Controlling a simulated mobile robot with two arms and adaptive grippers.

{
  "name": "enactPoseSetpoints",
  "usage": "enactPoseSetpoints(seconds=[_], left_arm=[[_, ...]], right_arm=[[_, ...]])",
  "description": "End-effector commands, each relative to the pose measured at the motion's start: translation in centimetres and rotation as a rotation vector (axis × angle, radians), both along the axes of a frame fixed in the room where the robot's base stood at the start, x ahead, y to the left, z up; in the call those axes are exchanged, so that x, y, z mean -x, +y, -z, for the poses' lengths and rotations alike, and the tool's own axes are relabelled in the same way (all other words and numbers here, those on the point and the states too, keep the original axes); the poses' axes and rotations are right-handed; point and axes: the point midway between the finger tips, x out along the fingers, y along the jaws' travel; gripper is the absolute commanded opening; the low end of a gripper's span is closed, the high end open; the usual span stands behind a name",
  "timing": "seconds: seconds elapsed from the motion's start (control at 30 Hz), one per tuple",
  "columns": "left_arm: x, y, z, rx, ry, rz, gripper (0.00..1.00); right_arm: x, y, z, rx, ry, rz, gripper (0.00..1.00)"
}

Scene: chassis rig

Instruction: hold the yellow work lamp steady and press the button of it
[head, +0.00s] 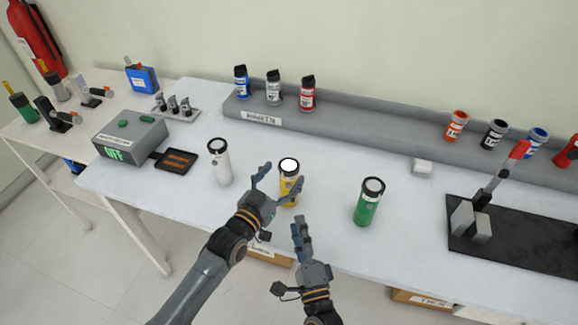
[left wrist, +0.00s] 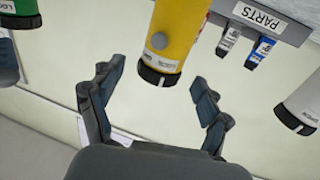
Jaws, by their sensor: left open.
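The yellow work lamp (head: 289,190) stands upright on the white table, with a bright white round top. In the left wrist view the yellow lamp (left wrist: 178,35) appears upside down, with a round grey button (left wrist: 158,41) on its side. My left gripper (head: 279,178) is open, with one finger on each side of the lamp in the head view. In the left wrist view the left gripper (left wrist: 155,74) has clear gaps between its fingers and the lamp. My right gripper (head: 299,222) is below the lamp in the head view; its fingers are seen edge-on and look empty.
A white lamp (head: 220,165) stands left of the yellow one and a green lamp (head: 368,205) stands to the right. A grey box (head: 130,138) and black tray (head: 178,160) are farther left. A grey shelf (head: 370,127) with several cans runs along the back.

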Motion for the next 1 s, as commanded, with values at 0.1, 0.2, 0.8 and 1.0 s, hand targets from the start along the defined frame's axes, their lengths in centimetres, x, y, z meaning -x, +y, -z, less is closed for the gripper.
enactPoseSetpoints(seconds=[0.1,0.2,0.8,1.0], left_arm=[[-1.8,-1.0,-0.1,0.0,0.0,0.0,0.77],[-2.7,-1.5,-0.1,0.001,0.0,0.0,0.77],[-3.6,-2.0,0.0,0.0,0.001,0.0,0.47],[-3.6,-2.0,0.0,0.0,0.001,0.0,0.06]], right_arm=[[0.0,0.0,0.0,0.0,0.0,0.0,0.38],[0.0,0.0,0.0,0.0,0.0,0.0,0.38],[0.0,0.0,0.0,0.0,0.0,0.0,0.38],[0.0,0.0,0.0,0.0,0.0,0.0,0.38]])
